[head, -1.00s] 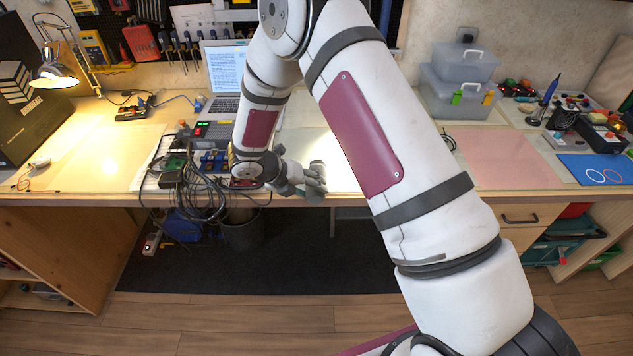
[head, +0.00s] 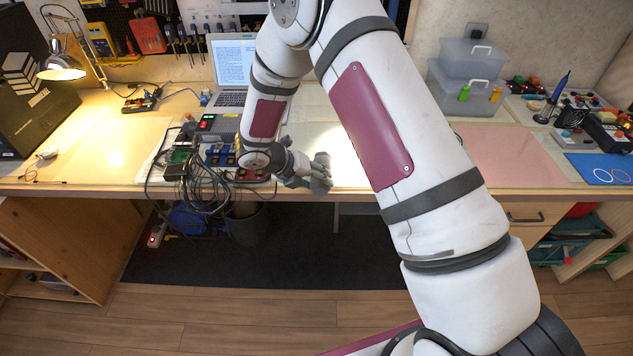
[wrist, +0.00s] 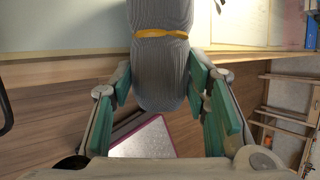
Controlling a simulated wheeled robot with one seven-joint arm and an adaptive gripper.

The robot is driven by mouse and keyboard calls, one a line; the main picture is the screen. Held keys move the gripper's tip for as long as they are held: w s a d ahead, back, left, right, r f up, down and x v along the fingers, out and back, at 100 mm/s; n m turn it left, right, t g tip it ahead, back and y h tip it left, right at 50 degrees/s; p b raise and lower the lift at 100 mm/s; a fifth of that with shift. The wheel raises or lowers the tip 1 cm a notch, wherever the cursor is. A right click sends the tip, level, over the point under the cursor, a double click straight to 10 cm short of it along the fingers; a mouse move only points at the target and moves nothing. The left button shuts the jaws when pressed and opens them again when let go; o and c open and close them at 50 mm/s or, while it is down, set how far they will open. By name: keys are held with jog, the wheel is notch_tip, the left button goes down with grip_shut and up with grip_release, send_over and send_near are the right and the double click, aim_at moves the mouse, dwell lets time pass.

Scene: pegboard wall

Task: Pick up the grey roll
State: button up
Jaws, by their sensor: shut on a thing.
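The grey roll (wrist: 160,75) is ribbed, with a yellow band around it. It fills the upper middle of the wrist view, between green-padded fingers. My gripper (wrist: 160,88) is shut on it, with fingers at its left and right sides. In the head view the roll (head: 321,173) shows as a small grey shape at the end of my gripper (head: 308,177), by the desk's front edge. Whether the roll clears the desk top is hard to tell.
Tangled black cables (head: 203,192) and small electronics lie left of my gripper. A laptop (head: 233,65) stands behind. A pink mat (head: 490,148) and grey storage boxes (head: 465,85) are to the right. A dark bin (head: 247,222) stands below the desk.

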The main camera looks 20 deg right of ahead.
notch_tip(320, 180, up, 2)
jog(key=shift+r, duration=0.2)
jog(key=s+a+r+b, duration=0.2)
jog(key=a, duration=1.4)
jog(key=w+d+r+n+t+y+p, duration=0.25)
jog(key=w+d+r+n, duration=0.25)
jog(key=d+r, duration=0.45)
jog(key=s+d+r+n+t+y, duration=0.35)
jog(key=d+r+n, duration=0.4)
jog(key=r, duration=0.25)
jog(key=w+a+f+m+g+h+b, duration=0.15)
jog(key=w+a+f+m+h, duration=0.25)
jog(key=a+f+m, duration=0.5)
jog(key=s+a+f+m+g+h+b, duration=0.1)
jog(key=s+a+f+m+g+h, duration=0.1)
jog(key=a+f, duration=0.6)
jog(key=s+f+m+g, duration=0.1)
jog(key=s+f+g, duration=0.1)
jog(key=s+f, duration=0.1)
jog(key=shift+s+m+g, duration=0.1)
jog(key=shift+m+g, duration=0.15)
